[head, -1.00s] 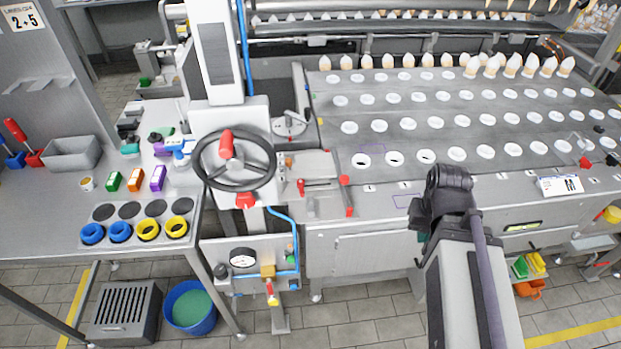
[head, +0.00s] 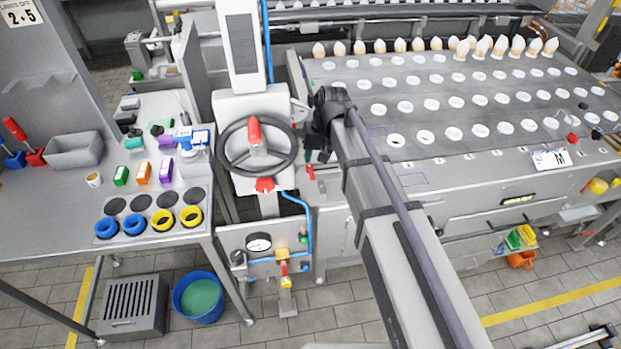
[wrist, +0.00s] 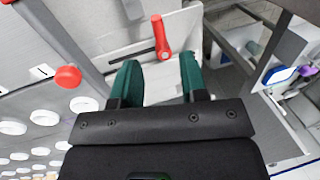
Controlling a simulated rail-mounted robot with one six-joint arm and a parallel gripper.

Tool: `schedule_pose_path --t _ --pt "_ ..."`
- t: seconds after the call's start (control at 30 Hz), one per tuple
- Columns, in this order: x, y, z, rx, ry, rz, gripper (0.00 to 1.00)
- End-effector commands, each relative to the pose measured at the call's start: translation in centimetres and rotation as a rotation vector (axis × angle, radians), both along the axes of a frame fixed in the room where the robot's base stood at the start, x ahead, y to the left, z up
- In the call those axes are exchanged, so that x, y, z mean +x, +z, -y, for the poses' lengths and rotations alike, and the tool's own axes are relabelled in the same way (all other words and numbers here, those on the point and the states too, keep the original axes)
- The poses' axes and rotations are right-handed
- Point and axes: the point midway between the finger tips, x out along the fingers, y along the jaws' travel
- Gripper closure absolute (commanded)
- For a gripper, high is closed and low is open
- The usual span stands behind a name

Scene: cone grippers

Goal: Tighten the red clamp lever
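The red clamp lever (wrist: 161,38) is a short red handle with a round pivot end, mounted on a light metal plate (wrist: 185,28). In the wrist view it lies just beyond the fingertips, in line with the gap between them. In the head view only a small red part of it (head: 310,172) shows below my gripper (head: 318,156). My gripper also shows in the wrist view (wrist: 158,62), its two teal fingers apart with nothing held between them. I cannot see the fingers touching the lever. My arm hides much of the plate in the head view.
A black handwheel (head: 257,148) with a red handle stands just left of my gripper. A red knob (wrist: 68,77) is left of the fingers in the wrist view. The perforated bed (head: 450,105) with white rings lies to the right. A side table (head: 60,185) is at the left.

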Motion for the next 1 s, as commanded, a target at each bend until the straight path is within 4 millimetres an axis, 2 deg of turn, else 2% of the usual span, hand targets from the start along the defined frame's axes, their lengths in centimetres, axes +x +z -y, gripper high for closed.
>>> schedule_pose_path --t 0.03,0.13,0.23,0.53,0.93,1.0 --pt "0.0 -2.7 -0.3 0.000 0.001 0.000 0.60" --pt "-0.1 -4.8 -0.7 0.000 0.001 0.000 0.60" --pt "-0.2 -6.0 -1.0 0.000 0.000 0.000 0.60" --pt "-0.2 -5.9 -1.1 0.000 0.000 0.000 0.60" --pt "-0.2 -5.9 -1.1 0.000 0.000 0.000 0.97" --pt "-0.2 -5.9 -1.1 0.000 0.000 0.000 1.00"
